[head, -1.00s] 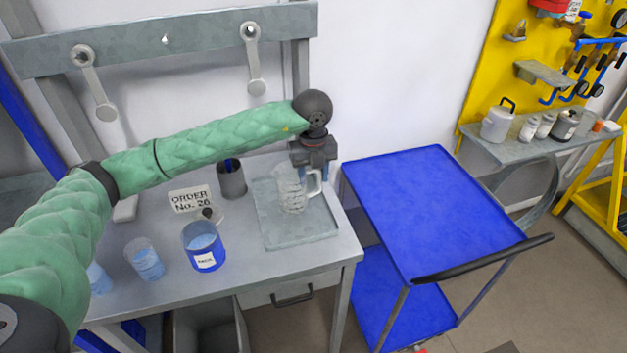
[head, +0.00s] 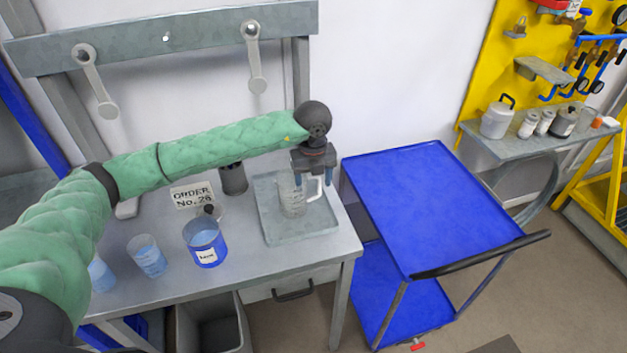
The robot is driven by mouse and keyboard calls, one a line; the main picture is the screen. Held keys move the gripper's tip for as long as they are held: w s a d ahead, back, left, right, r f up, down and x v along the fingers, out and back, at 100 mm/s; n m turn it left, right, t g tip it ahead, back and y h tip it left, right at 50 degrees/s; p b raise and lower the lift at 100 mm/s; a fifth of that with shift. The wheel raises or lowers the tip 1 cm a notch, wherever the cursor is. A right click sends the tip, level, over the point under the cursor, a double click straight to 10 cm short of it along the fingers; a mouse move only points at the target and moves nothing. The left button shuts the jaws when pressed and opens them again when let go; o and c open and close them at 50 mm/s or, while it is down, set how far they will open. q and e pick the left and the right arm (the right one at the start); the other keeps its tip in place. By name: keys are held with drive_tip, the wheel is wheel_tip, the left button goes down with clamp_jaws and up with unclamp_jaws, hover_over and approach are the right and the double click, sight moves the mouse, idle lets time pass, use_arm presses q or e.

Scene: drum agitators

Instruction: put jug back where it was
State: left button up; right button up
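The jug (head: 290,199) is clear, with graduation marks and a handle on its right side. It stands upright on the grey tray (head: 271,233) at the right end of the workbench. My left gripper (head: 313,181) points down over the handle. Its two blue fingertips are apart, one on each side of the handle, so it looks open. The gripper hides part of the jug's rim. My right gripper is not in view.
A blue labelled beaker (head: 206,247), a clear cup of blue liquid (head: 148,259), a dark cup (head: 233,179) and an order sign (head: 192,195) stand left of the tray. An empty blue cart (head: 427,205) is at the right.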

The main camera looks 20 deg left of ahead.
use_arm(q)
drive_tip(key=shift+r, duration=0.2)
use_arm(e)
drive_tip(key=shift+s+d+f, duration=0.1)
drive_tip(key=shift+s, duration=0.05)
use_arm(q)
drive_tip(key=shift+r, duration=0.4)
drive_tip(key=shift+r+b, duration=0.6)
drive_tip(key=shift+r, duration=0.1)
wheel_tip(320, 180, up, 10)
drive_tip(key=b, duration=0.3)
drive_tip(key=shift+f+b, duration=0.15)
drive_tip(key=shift+b, duration=0.2)
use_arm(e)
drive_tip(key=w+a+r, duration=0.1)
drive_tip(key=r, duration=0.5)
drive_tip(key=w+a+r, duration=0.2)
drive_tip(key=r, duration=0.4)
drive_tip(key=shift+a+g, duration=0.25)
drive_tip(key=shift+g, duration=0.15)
